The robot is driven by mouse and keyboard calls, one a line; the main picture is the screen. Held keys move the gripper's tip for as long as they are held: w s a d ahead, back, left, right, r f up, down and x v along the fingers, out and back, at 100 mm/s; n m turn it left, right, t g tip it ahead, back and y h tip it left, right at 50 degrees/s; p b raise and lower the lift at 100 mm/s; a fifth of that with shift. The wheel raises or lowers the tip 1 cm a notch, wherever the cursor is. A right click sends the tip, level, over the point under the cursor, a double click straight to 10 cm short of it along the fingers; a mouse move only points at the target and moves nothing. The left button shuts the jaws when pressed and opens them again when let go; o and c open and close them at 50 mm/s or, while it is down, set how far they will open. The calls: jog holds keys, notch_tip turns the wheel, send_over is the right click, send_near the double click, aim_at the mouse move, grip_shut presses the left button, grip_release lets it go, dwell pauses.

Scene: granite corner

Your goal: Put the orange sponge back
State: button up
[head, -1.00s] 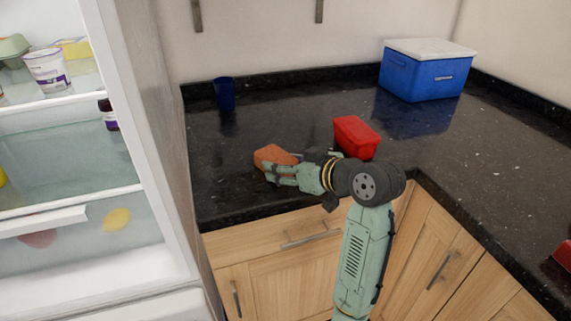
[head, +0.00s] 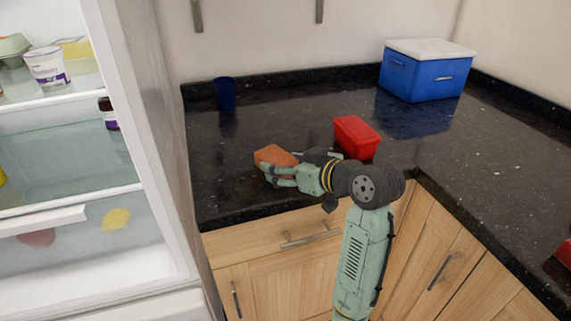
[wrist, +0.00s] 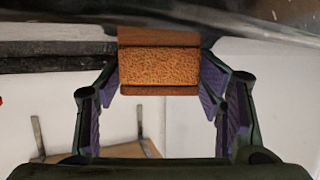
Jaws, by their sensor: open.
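The orange sponge (head: 272,155) lies on the dark granite counter, left of the red box, in the head view. In the wrist view the sponge (wrist: 159,68) shows at the top centre, between the tips of the purple-padded fingers. My gripper (head: 272,172) reaches in from the right, low over the counter, with its fingers at the sponge's near side. In the wrist view my gripper (wrist: 160,90) is open, with a finger on each side of the sponge. I cannot tell whether the pads touch it.
A red box (head: 356,138) stands just right of my gripper. A dark blue cup (head: 225,95) stands at the back left. A blue cooler with a white lid (head: 427,72) is at the back right. An open fridge (head: 60,160) is at the left. The middle counter (head: 300,105) is clear.

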jog(key=shift+s+f, duration=0.1)
jog(key=shift+f, duration=0.35)
jog(key=r+b+v, duration=0.1)
jog(key=v, duration=1.1)
jog(key=shift+r+b, duration=0.3)
jog(key=shift+b, duration=0.05)
